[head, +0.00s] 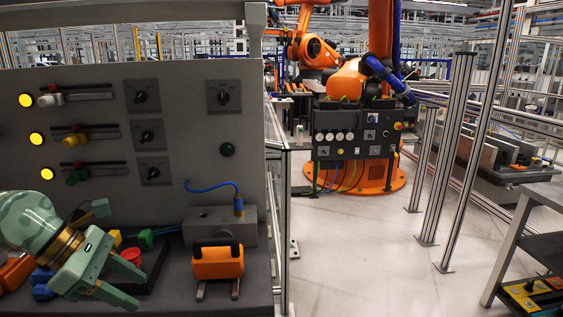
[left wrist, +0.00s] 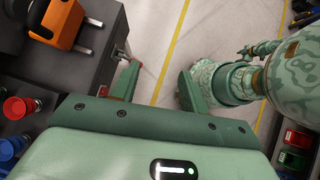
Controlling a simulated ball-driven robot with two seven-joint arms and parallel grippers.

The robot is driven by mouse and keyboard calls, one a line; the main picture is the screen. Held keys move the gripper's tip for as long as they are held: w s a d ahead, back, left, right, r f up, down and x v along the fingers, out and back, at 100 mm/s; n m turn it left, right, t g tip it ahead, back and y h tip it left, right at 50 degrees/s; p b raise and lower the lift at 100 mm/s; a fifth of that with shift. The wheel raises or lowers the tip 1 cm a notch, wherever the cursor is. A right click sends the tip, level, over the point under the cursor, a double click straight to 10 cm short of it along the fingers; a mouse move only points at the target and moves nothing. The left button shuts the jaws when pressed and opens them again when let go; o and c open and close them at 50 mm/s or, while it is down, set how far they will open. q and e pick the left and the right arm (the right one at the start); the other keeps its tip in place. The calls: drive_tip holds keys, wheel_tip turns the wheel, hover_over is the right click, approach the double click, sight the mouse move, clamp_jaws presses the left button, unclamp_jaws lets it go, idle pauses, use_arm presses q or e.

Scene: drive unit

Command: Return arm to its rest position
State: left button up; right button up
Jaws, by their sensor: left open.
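My left gripper (head: 130,285) is at the lower left of the head view, over the dark bench in front of the grey panel. Its two fingers are apart with nothing between them. In the left wrist view the gripper (left wrist: 160,85) shows its green fingers spread, with pale floor seen between them. An orange plug with a black handle (head: 217,264) stands on the bench to the right of the gripper, apart from it. It also shows at the upper left of the left wrist view (left wrist: 66,20).
The grey panel (head: 190,120) carries sliders, knobs and yellow lamps. A grey block (head: 212,222) with a blue cable (head: 212,186) stands behind the plug. Red and blue knobs (left wrist: 15,108) show near the gripper. Open floor (head: 350,250) lies right of the bench.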

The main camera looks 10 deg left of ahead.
use_arm(q)
drive_tip(key=w+f+n+t+h, duration=0.2)
drive_tip(key=w+f+n+t, duration=0.25)
drive_tip(key=f+n, duration=0.4)
drive_tip(key=w+f+n+t+h, duration=0.2)
drive_tip(key=w+f+n+t, duration=0.1)
drive_tip(key=w+f+n, duration=0.45)
drive_tip(key=s+a+f+n+t+y, duration=0.1)
drive_tip(key=s+a+f+n+y, duration=0.2)
drive_tip(key=f+n, duration=0.6)
drive_tip(key=s+f+n+t+y, duration=0.1)
drive_tip(key=s+f+n+y, duration=0.4)
drive_tip(key=f, duration=0.8)
drive_tip(key=s+d+f+n+g+y, duration=0.1)
drive_tip(key=s+f+n+g+y, duration=0.3)
drive_tip(key=s+f, duration=0.7)
drive_tip(key=s+d+f+n+g+h, duration=0.1)
drive_tip(key=s+f+n+g, duration=0.1)
drive_tip(key=s+f+n, duration=0.75)
drive_tip(key=s+d+f+g, duration=0.1)
drive_tip(key=s+d+g, duration=0.1)
drive_tip(key=s, duration=0.7)
drive_tip(key=s+d+f+n+g, duration=0.1)
drive_tip(key=s+d+f+g, duration=0.1)
drive_tip(key=s, duration=0.7)
drive_tip(key=s+d+f+n+g, duration=0.1)
drive_tip(key=s+d+g, duration=0.1)
drive_tip(key=s, duration=0.8)
drive_tip(key=shift+d+f, duration=0.25)
drive_tip(key=shift+d, duration=0.35)
